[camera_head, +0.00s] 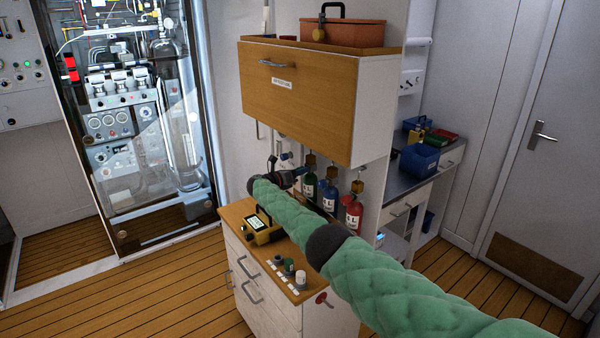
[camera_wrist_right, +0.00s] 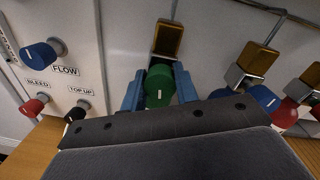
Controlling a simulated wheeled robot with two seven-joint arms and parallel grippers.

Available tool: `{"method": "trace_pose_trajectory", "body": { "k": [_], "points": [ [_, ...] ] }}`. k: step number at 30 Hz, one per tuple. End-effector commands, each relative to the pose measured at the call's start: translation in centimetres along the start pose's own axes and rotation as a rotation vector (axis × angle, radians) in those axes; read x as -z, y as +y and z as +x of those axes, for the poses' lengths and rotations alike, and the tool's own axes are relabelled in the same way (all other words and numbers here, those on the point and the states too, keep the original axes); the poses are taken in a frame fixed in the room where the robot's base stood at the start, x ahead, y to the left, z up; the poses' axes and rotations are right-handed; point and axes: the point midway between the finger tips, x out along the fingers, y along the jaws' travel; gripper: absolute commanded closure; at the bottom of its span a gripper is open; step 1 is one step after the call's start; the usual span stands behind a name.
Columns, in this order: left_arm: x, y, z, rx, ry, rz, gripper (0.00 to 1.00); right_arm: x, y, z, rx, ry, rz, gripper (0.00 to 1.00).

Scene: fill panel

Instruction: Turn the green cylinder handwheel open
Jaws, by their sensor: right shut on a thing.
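The green cylinder (camera_head: 309,188) stands at the left of a row of cylinders under the wooden cabinet in the head view. Its green handwheel (camera_wrist_right: 159,86) is in the middle of the right wrist view, below a brass-coloured block. My right gripper (camera_head: 288,177) reaches in from the right in the head view, its fingers at the cylinder's top. In the wrist view its blue fingers stand on both sides of the handwheel, shut on it. My left gripper is not in view.
A blue cylinder (camera_head: 330,197) and a red cylinder (camera_head: 353,214) stand just right of the green one. A panel with a blue FLOW knob (camera_wrist_right: 40,55) and a red BLEED knob (camera_wrist_right: 34,107) is at the left. The wooden cabinet (camera_head: 300,101) overhangs the cylinders.

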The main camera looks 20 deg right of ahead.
Motion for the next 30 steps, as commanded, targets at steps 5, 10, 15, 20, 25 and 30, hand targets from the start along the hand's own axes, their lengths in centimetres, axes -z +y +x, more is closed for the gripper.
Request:
{"method": "trace_pose_trajectory", "body": {
  "k": [5, 10, 15, 20, 25, 30],
  "points": [
    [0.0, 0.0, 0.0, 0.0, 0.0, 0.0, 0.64, 0.4, 0.1, -0.1, -0.001, 0.003, -0.002, 0.48],
    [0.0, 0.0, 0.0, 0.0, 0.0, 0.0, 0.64, 0.2, 0.1, -0.1, 0.0, 0.002, -0.001, 0.48],
    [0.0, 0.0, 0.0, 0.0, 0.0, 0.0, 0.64, 0.2, 0.1, -0.5, 0.0, 0.001, -0.001, 0.48],
    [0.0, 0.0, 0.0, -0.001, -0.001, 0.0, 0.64, 0.3, 0.2, -2.3, -0.002, 0.001, -0.001, 0.48],
    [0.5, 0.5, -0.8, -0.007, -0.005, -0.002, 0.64, 0.5, 0.3, -5.1, -0.003, 0.001, 0.0, 0.48],
    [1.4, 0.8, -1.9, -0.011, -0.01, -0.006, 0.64, 0.4, 0.3, -7.1, -0.002, 0.001, -0.001, 0.48]
  ]
}}
